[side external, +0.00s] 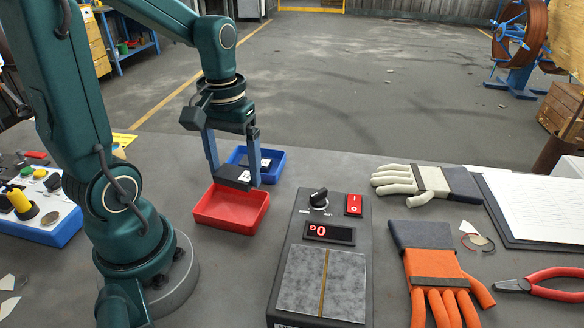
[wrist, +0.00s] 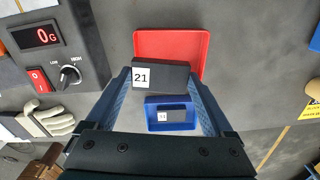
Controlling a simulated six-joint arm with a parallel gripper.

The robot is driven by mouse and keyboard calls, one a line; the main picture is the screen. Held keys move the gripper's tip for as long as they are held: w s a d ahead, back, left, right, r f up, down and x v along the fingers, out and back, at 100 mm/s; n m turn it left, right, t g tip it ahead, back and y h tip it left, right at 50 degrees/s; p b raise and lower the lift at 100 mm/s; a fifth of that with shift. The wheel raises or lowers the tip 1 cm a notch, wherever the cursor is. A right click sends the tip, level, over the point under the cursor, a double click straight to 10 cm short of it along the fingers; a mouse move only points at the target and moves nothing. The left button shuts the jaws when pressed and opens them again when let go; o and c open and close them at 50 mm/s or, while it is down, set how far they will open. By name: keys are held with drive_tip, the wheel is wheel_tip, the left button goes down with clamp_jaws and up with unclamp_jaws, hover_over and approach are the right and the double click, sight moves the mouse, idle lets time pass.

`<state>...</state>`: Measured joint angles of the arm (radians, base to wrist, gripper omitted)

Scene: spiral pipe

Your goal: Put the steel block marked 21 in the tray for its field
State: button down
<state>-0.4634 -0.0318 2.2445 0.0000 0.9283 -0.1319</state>
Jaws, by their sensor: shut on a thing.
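My gripper (side external: 233,176) is shut on a dark block, the steel block marked 21 (wrist: 160,78), and holds it up near its fingertips. The white label "21" faces the wrist camera. In the side view the block (side external: 231,178) shows over the back part of the red tray (side external: 232,221), near the blue tray (side external: 277,170) behind it. The visible part of the red tray is empty. In the wrist view the blue tray (wrist: 149,124) holds another dark block (wrist: 173,115) with a small white label that I cannot read surely.
A black meter (side external: 322,233) with a dial, red switch and display reading 0 stands right of the red tray. Grey (side external: 415,182) and orange (side external: 436,270) gloves, pliers (side external: 540,284) and a clipboard (side external: 524,205) lie further right. A control box (side external: 40,210) stands at left.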

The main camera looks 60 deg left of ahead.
sight(233, 212)
drive_tip(key=shift+s+a+f+n, duration=0.15)
drive_tip(key=shift+s+a+n, duration=0.35)
drive_tip(key=shift+a, duration=0.1)
drive_tip(key=shift+a+f, duration=0.15)
drive_tip(key=shift+f, duration=3.8)
drive_tip(key=shift+f, duration=0.2)
unclamp_jaws()
drive_tip(key=shift+r, duration=0.15)
